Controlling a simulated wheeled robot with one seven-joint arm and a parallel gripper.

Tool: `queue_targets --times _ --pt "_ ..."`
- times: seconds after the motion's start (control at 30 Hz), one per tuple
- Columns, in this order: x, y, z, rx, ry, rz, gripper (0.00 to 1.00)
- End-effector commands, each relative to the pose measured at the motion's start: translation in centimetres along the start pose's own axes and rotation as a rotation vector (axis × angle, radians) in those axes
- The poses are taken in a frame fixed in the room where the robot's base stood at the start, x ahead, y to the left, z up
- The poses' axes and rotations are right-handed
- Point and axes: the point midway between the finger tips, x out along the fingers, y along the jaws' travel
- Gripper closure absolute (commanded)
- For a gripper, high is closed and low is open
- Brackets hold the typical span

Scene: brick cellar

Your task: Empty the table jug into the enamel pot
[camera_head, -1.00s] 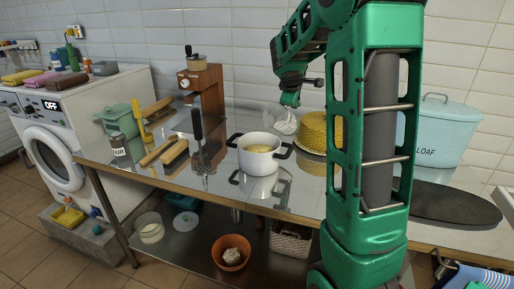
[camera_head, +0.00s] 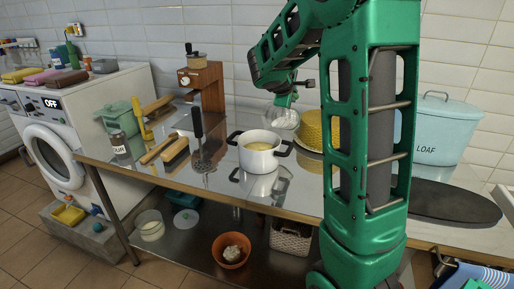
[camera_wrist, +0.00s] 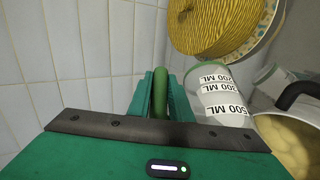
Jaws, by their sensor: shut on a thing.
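The table jug (camera_head: 285,118) is a clear vessel, held up behind the pot. In the wrist view the jug (camera_wrist: 222,98) shows a green rim, white labels with ML marks and a green handle (camera_wrist: 160,92). My gripper (camera_wrist: 160,100) is shut on that handle; it also shows above the jug in the head view (camera_head: 284,99). The jug looks tilted; its contents are hard to make out. The white enamel pot (camera_head: 262,160) with dark handles stands on the metal table, with yellowish contents. In the wrist view the pot (camera_wrist: 262,104) is at the right, beside the jug.
A yellow woven-looking round thing (camera_head: 312,130) stands on a plate right of the jug. A pale blue LOAF bin (camera_head: 445,130) is at the right.

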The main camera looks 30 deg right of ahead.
Motion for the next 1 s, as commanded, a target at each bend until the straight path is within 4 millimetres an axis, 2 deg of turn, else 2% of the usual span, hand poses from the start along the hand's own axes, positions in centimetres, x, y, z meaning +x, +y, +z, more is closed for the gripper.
queue_targets --times 1.0 --pt "-3.7 0.8 -1.5 -0.083 -0.04 0.192 1.0"
